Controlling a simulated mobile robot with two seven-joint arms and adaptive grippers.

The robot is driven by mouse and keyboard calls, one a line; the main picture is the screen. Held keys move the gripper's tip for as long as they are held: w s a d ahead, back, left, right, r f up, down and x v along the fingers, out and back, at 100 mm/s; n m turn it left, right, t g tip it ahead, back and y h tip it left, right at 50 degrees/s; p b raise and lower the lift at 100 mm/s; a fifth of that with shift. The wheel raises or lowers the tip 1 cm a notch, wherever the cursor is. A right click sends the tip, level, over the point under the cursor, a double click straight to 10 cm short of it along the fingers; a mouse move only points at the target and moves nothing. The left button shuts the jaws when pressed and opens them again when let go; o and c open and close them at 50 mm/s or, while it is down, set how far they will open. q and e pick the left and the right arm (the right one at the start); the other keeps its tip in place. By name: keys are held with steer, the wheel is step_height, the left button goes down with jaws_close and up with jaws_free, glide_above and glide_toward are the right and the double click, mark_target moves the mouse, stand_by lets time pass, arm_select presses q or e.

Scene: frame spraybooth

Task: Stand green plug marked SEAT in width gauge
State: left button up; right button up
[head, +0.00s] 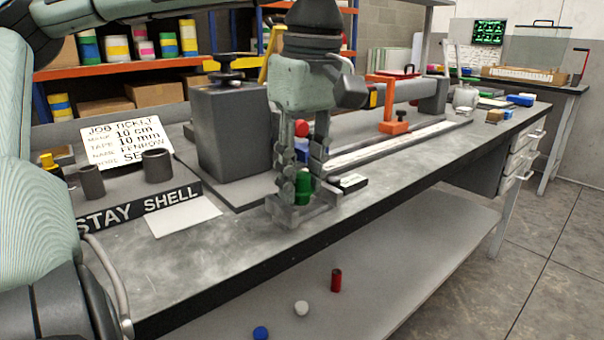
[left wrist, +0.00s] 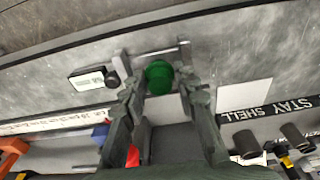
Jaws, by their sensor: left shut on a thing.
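The green plug (head: 303,188) is held upright between the fingers of my left gripper (head: 303,190). The left wrist view shows its round green top (left wrist: 158,72) between the two fingers; no marking on it can be read. The plug is low over the front of the bench, at a small grey metal fixture (head: 293,218) that looks like the width gauge. In the left wrist view, grey end pieces and a thin bar (left wrist: 155,52) show around the plug. I cannot tell whether the plug's foot touches the fixture. My right gripper is not in view.
A small labelled black block (head: 350,182) lies right of the gripper. The STAY SHELL strip (head: 140,212), a blank card (head: 183,215) and grey cylinders (head: 157,165) are at left. Bare bench top (head: 240,250) lies in front.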

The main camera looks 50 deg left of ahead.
arm_select(q)
steer(key=shift+s+f+b, duration=0.3)
steer(key=shift+s+f, duration=0.05)
steer(key=shift+f, duration=0.2)
steer(key=shift+d+f, duration=0.1)
steer(key=shift+c, duration=0.3)
jaws_close()
stand_by(0.8)
steer(key=o, duration=0.9)
jaws_free()
steer(key=shift+o, duration=0.7)
